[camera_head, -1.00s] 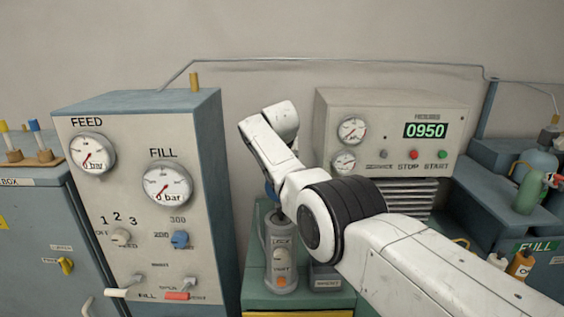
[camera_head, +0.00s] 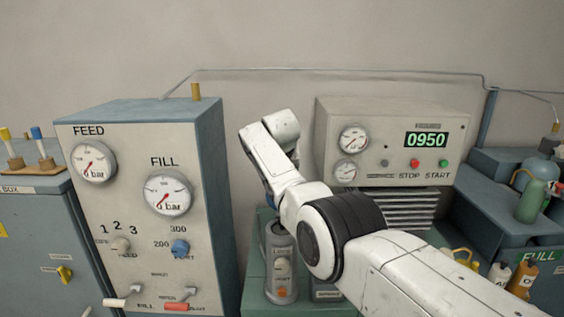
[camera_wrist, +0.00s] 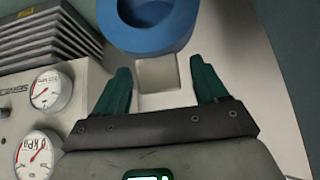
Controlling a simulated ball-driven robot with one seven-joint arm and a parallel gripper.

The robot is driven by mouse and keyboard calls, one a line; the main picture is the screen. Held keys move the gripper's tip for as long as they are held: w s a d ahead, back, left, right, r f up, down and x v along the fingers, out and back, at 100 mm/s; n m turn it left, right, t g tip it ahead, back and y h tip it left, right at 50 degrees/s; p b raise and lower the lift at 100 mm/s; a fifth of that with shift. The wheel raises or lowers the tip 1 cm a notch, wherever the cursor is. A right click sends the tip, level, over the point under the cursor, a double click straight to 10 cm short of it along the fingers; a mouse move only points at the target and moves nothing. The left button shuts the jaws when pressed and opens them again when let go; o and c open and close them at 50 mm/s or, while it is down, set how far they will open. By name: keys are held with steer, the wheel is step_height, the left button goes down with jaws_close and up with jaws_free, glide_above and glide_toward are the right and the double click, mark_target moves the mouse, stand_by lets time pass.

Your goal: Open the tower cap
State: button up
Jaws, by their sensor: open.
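The grey tower (camera_head: 281,271), a short upright cylinder with a small light knob and lettering on its front, stands on the green bench in the head view. My arm reaches over it, and its top is partly hidden behind my wrist. In the wrist view a blue round part (camera_wrist: 150,40) with a dark hollow lies just beyond my fingertips; I cannot tell if it is the tower cap. In the head view my fingers are hidden.
A tall gauge panel (camera_head: 140,235) marked FEED and FILL stands close on the left. A console (camera_head: 385,110) reading 0950 stands behind my arm, its gauges near my gripper in the wrist view. Bottles (camera_head: 522,275) stand at the right.

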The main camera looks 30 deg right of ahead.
steer(key=b+v, duration=0.2)
steer(key=v, duration=0.8)
steer(key=shift+s+f, duration=0.1)
stand_by(0.4)
